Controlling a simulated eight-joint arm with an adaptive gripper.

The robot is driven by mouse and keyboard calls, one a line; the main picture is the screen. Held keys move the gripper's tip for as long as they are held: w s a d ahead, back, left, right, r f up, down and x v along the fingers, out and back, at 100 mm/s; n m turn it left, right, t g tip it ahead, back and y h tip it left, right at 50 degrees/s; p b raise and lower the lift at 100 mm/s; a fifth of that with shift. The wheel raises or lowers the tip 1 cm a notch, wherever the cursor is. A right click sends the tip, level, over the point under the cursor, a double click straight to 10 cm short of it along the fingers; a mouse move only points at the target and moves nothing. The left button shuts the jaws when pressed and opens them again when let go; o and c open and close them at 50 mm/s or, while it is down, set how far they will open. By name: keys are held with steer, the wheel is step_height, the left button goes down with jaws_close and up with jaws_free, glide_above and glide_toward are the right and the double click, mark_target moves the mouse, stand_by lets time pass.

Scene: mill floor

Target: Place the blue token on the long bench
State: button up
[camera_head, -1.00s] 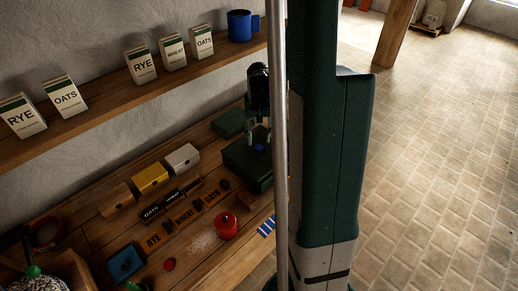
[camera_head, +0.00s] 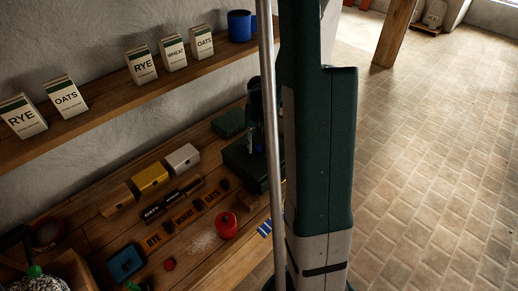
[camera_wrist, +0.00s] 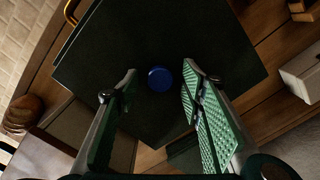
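The blue token (camera_wrist: 160,79) is a small round disc lying on the flat top of a dark green box (camera_wrist: 105,55). In the head view, that box (camera_head: 236,158) stands at the far end of the long wooden bench (camera_head: 222,263). In the wrist view, my gripper (camera_wrist: 157,84) is open, with its green ridged fingers on either side of the token and a gap on both sides. I cannot tell how high the fingertips are above the box. In the head view, my gripper is mostly hidden behind my pole and column.
A red pot (camera_head: 227,226), a blue tray (camera_head: 125,263), a yellow box (camera_head: 152,180), a silver box (camera_head: 182,158) and name plates crowd the bench. A shelf (camera_head: 100,110) with cartons and a blue mug (camera_head: 240,25) runs above. Bare planks show along the bench's front edge.

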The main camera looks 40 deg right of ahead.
mark_target(259, 147)
stand_by(0.4)
steer(key=c, duration=0.8)
steer(key=shift+r, duration=0.1)
steer(key=shift+r, duration=4.9)
